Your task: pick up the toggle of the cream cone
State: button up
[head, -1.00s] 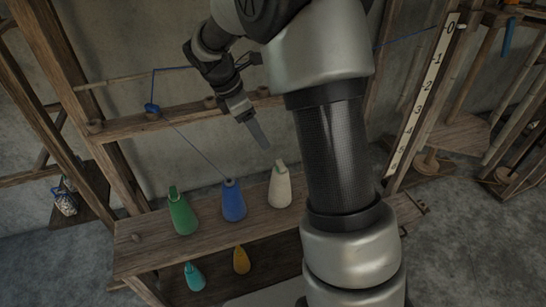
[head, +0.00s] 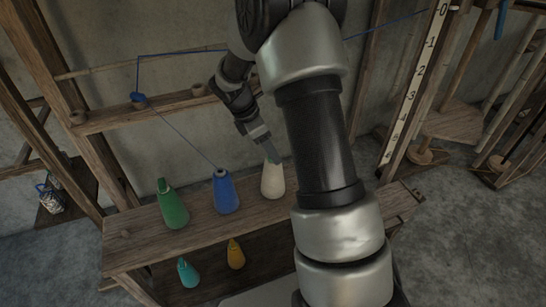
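The cream cone (head: 272,182) stands upright on the upper wooden shelf, just left of my arm. Its top, where a green toggle showed a second ago, is now hidden behind my gripper. My gripper (head: 273,156) points down at the top of the cone, its fingertips at or right by the cone's tip. One flat finger side shows, so I cannot tell whether the fingers are open or shut, or whether they touch the toggle.
A blue cone (head: 226,193) with thread running up to a blue guide (head: 138,98) on the crossbar stands left of the cream cone. A green cone (head: 172,206) is further left. A numbered post (head: 415,85) stands right.

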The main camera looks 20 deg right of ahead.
jog(key=shift+d+f, duration=0.25)
jog(key=shift+f, duration=0.3)
jog(key=c, duration=1.1)
notch_tip(320, 180, up, 10)
jog(key=p, duration=0.2)
jog(key=shift+p, duration=0.3)
